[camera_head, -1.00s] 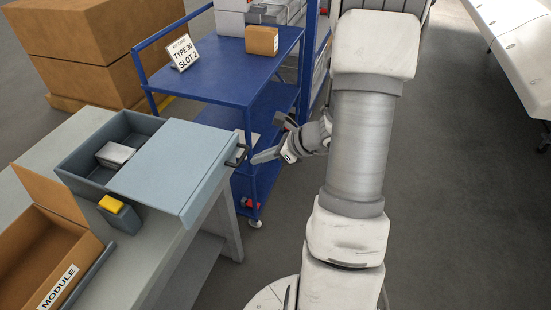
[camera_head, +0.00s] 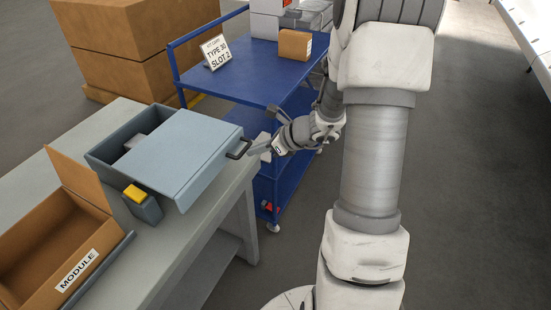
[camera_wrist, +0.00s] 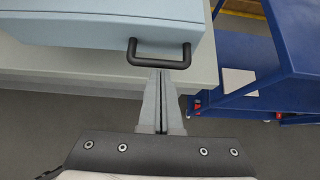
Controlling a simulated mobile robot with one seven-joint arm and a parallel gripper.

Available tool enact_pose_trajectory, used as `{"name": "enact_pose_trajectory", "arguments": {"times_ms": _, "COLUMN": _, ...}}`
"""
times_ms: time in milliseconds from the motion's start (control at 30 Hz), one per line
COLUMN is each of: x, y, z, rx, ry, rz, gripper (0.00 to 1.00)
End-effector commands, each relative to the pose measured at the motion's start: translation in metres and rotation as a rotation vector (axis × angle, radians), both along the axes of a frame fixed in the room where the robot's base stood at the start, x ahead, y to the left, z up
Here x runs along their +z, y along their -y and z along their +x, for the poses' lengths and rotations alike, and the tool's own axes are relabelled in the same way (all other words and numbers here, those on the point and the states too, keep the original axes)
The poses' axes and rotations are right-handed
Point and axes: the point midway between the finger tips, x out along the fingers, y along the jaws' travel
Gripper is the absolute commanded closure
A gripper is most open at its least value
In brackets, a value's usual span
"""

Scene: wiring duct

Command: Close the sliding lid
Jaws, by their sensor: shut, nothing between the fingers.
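The light blue sliding lid (camera_head: 180,148) covers most of the grey box (camera_head: 97,168) on the bench. A narrow opening shows at the box's left end, with part of a light grey item (camera_head: 136,140) inside, partly hidden by the lid. The black handle (camera_head: 241,150) is on the lid's right front face; it also shows in the wrist view (camera_wrist: 160,63). My gripper (camera_head: 252,152) is shut and empty. Its fingertips, also in the wrist view (camera_wrist: 160,74), are at the handle's bar, outside it. I cannot tell whether they touch.
A small dark block with a yellow top (camera_head: 136,194) stands at the box's near side. An open cardboard box (camera_head: 60,235) labelled MODULE is on the bench's left. A blue cart (camera_head: 245,75) with a sign and a brown carton stands behind my gripper.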

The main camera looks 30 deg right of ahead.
Motion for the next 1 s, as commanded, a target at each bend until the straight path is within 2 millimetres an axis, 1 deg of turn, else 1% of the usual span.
{"name": "enact_pose_trajectory", "arguments": {"times_ms": 33, "x": -0.002, "y": -0.012, "z": 0.012, "rx": 0.009, "ry": 0.003, "rz": 0.0, "gripper": 1.0}}
{"name": "enact_pose_trajectory", "arguments": {"times_ms": 200, "x": -0.001, "y": -0.041, "z": 0.049, "rx": 0.007, "ry": 0.002, "rz": 0.001, "gripper": 1.0}}
{"name": "enact_pose_trajectory", "arguments": {"times_ms": 400, "x": 0.0, "y": -0.066, "z": 0.082, "rx": 0.005, "ry": 0.001, "rz": 0.001, "gripper": 1.0}}
{"name": "enact_pose_trajectory", "arguments": {"times_ms": 500, "x": 0.0, "y": -0.074, "z": 0.093, "rx": 0.003, "ry": 0.001, "rz": 0.002, "gripper": 1.0}}
{"name": "enact_pose_trajectory", "arguments": {"times_ms": 700, "x": 0.0, "y": -0.081, "z": 0.103, "rx": 0.001, "ry": 0.0, "rz": 0.001, "gripper": 1.0}}
{"name": "enact_pose_trajectory", "arguments": {"times_ms": 1000, "x": 0.001, "y": -0.083, "z": 0.105, "rx": 0.001, "ry": 0.003, "rz": 0.002, "gripper": 1.0}}
